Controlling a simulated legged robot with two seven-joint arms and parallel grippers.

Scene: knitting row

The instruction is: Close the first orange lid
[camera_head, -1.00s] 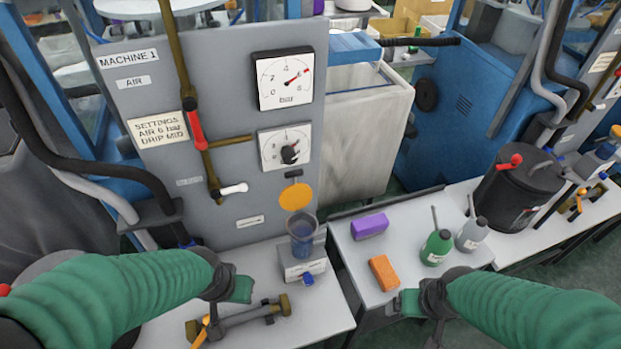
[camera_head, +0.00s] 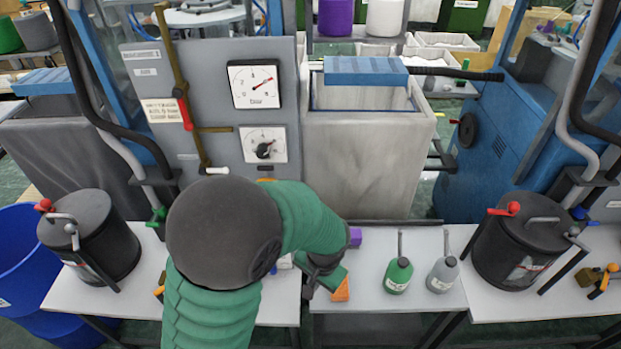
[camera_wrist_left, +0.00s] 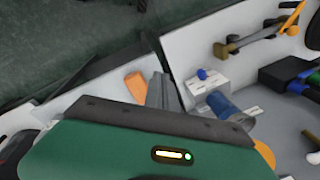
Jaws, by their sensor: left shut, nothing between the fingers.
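The orange lid shows only as a thin orange sliver (camera_head: 265,180) under the lower gauge in the head view, mostly hidden by my left arm. In the left wrist view the round orange lid (camera_wrist_left: 265,153) is partly visible at the right edge of my green gripper body. My right gripper is out of view.
A purple block (camera_head: 355,237), a green bottle (camera_head: 398,276) and a grey bottle (camera_head: 442,275) stand on the right table. Dark lidded pots stand at left (camera_head: 90,240) and right (camera_head: 520,250).

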